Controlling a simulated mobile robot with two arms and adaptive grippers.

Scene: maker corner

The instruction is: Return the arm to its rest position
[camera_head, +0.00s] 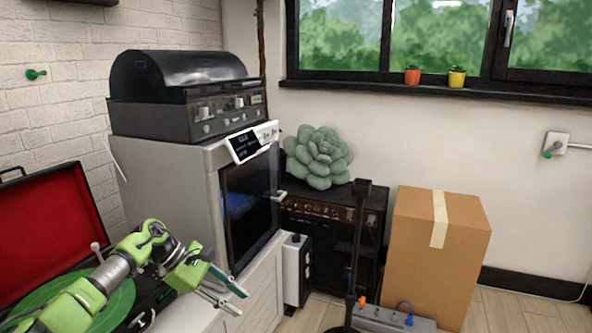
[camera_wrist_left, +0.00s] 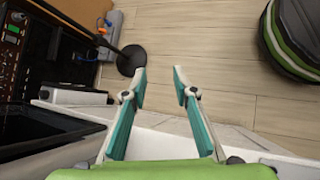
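My left arm comes in from the lower left in the head view, over a record player. Its green and teal left gripper (camera_head: 240,302) points to the lower right, in front of the light grey cabinet (camera_head: 165,195). In the left wrist view the left gripper (camera_wrist_left: 159,80) shows two teal fingers spread apart. Nothing is between them, and the floor shows beyond. My right gripper is in neither view.
A record player (camera_head: 45,225) with a red-lined lid is beside my left arm. A black stand (camera_head: 359,240), power strip (camera_head: 385,318) and cardboard box (camera_head: 433,255) stand right of the cabinet. The wrist view shows open wooden floor (camera_wrist_left: 200,45) and a round dark-green object (camera_wrist_left: 292,40).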

